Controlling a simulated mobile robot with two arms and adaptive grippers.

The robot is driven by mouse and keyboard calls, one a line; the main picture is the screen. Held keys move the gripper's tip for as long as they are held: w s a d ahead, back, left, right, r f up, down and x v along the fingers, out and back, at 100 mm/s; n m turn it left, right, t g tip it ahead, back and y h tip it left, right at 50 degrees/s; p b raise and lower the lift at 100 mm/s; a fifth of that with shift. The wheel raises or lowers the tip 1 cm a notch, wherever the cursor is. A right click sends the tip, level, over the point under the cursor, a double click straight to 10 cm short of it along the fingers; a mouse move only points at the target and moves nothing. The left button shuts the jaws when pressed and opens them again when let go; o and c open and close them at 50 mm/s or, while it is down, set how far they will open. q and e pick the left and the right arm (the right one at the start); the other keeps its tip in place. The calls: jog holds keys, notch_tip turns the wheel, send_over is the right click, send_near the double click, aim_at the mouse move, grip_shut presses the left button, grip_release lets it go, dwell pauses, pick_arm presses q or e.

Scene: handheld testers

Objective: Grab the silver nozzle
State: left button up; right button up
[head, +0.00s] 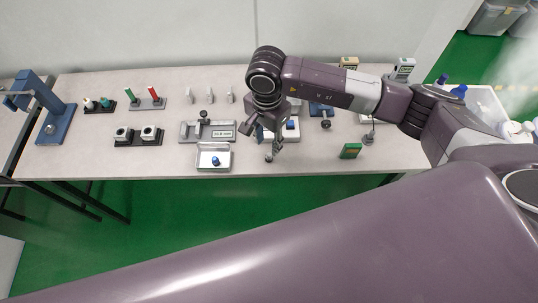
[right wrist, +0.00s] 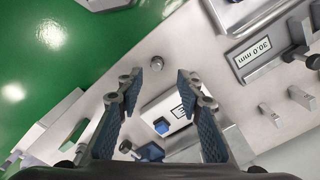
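A small rounded silver piece, which looks like the silver nozzle (right wrist: 157,62), is on the pale table near its front edge. In the right wrist view it shows between and just beyond my fingertips. My right gripper (right wrist: 160,76) is open, pointing down, with nothing between its fingers. In the head view the right gripper (head: 270,143) hangs over the front part of the table. A small silver bit (head: 269,157) shows just below its fingers there, partly hard to separate from the gripper. My left gripper is not in view.
Left of the gripper are a tray (head: 213,168) holding a blue piece and a caliper-like gauge (head: 223,133). A device with a display (right wrist: 180,108) lies under the gripper. The table's front edge is close.

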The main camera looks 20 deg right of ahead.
aim_at(269, 154)
jog(key=shift+s+f, duration=0.1)
jog(key=shift+f, duration=0.35)
notch_tip(269, 154, down, 4)
jog(key=shift+s+d+r+p, duration=0.15)
jog(key=shift+r+p, duration=0.05)
jog(key=shift+p, duration=0.8)
jog(key=shift+f, duration=0.45)
grip_shut()
